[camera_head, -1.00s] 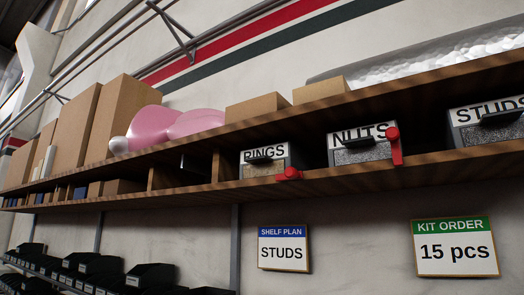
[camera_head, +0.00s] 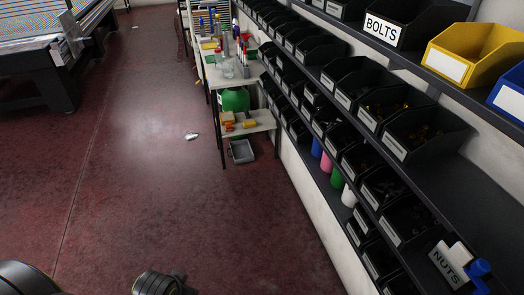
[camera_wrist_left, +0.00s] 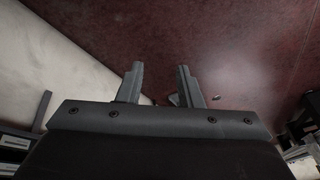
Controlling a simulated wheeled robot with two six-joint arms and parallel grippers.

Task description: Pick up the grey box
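A small grey box (camera_head: 242,151), open at the top, sits on the floor below the low shelf of a work table in the head view. My left gripper (camera_wrist_left: 160,68) shows in the left wrist view with its two fingers apart; it is open above the red floor. A small grey shape behind its right finger is too hidden to identify. In the head view only dark parts of my own body show at the bottom edge, far from the box. My right gripper is not in view.
A work table (camera_head: 219,82) with bottles and tools stands above the box, its lower shelf (camera_head: 262,121) holding yellow items. Racks of black bins (camera_head: 362,90) line the right. A crumpled scrap (camera_head: 191,136) lies on the floor. The red floor in front is otherwise clear.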

